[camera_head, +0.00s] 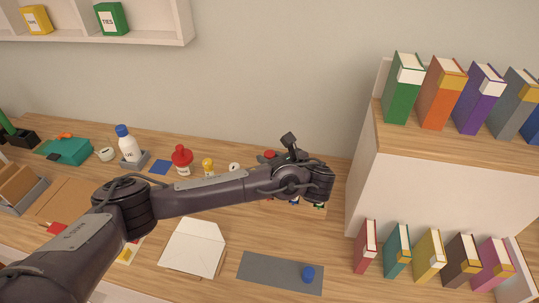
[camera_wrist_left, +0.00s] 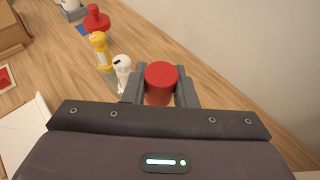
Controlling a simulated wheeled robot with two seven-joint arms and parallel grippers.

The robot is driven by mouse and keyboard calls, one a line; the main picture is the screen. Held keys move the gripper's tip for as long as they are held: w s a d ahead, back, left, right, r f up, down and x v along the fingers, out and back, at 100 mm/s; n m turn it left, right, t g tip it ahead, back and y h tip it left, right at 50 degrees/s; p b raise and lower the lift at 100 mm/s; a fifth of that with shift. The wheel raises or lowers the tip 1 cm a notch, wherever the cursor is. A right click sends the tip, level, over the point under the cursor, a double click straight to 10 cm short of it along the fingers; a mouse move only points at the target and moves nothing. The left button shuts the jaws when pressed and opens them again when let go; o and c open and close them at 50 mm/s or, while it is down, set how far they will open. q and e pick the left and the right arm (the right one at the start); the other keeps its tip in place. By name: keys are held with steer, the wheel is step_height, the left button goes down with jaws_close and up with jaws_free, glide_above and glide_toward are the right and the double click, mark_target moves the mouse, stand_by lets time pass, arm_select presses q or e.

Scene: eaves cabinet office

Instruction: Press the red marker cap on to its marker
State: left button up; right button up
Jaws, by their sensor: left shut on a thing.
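In the left wrist view, a red cylinder (camera_wrist_left: 161,76), which looks like the red marker cap, stands between the two grey fingers of my left gripper (camera_wrist_left: 160,88). The fingers are shut on its sides. Its round top faces the camera and its lower part is hidden, so I cannot tell whether a marker is under it. My right gripper is in neither view.
A white object (camera_wrist_left: 122,68), a yellow one (camera_wrist_left: 100,48) and a red one (camera_wrist_left: 96,18) stand left of the gripper. A grey mat (camera_head: 265,270) with a blue knob (camera_head: 308,273) and an envelope (camera_head: 195,245) lie in front. A cabinet (camera_head: 410,185) with books stands right.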

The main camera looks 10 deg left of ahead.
arm_select(q)
steer(key=shift+f+b, duration=0.3)
steer(key=shift+f, duration=0.5)
steer(key=shift+p, duration=0.45)
stand_by(1.0)
steer(key=shift+s+f+b, duration=0.1)
steer(key=shift+f+b, duration=1.65)
steer(key=shift+f, duration=0.65)
steer(key=o, duration=1)
